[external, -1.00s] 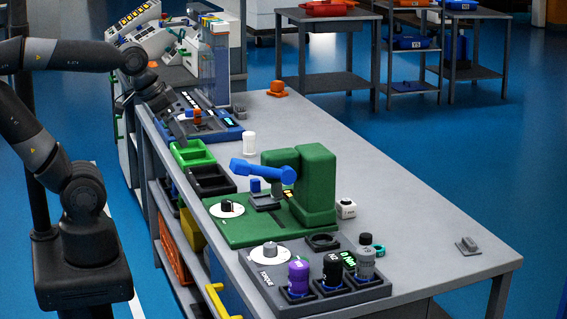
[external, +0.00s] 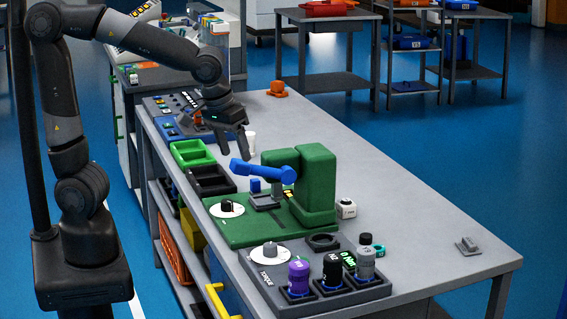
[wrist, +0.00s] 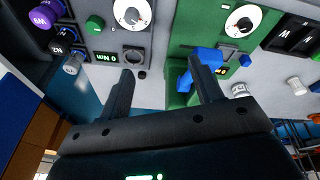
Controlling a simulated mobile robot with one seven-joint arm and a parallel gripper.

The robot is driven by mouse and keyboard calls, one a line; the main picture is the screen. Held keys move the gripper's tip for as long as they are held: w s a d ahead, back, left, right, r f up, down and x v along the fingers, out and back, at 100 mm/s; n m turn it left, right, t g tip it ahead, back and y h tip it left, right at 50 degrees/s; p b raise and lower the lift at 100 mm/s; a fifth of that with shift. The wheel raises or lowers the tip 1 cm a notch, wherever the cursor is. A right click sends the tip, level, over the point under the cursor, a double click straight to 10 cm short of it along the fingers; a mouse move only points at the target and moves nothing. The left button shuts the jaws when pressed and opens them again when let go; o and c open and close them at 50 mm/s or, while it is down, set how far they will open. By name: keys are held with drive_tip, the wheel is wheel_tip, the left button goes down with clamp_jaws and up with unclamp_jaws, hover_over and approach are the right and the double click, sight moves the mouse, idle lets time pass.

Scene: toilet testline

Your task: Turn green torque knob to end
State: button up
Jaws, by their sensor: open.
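The green machine (external: 315,185) stands on the table with a blue lever arm. On its base plate is a white dial with a black knob (external: 228,206); this knob also shows at the top right of the wrist view (wrist: 244,25). A grey box beside it, marked TORQUE, carries another white dial with a grey knob (external: 270,250). My gripper (external: 236,148) is open and empty above the table, behind the black knob in the external view. In the wrist view its two fingers (wrist: 161,75) are spread, and both knobs lie beyond them, not touched.
Purple, black and grey capped tools (external: 299,278) stand in the grey box. A green bin (external: 193,153) and a black bin (external: 212,180) line the table's left edge. A white cylinder (external: 251,143) stands near my gripper. The table's right side is mostly clear.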

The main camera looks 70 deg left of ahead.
drive_tip(key=w+d+f+n+y, duration=0.25)
drive_tip(key=d+f, duration=0.35)
drive_tip(key=d, duration=0.4)
drive_tip(key=w+d+f+n+y, duration=0.15)
drive_tip(key=w+d+f, duration=0.35)
drive_tip(key=d, duration=0.5)
drive_tip(key=shift+n+h, duration=0.3)
drive_tip(key=shift+h, duration=0.1)
drive_tip(key=x, duration=0.7)
drive_tip(key=s+x, duration=0.1)
drive_tip(key=x, duration=0.2)
drive_tip(key=shift+f, duration=0.5)
drive_tip(key=shift+d, duration=0.1)
drive_tip(key=c, duration=1)
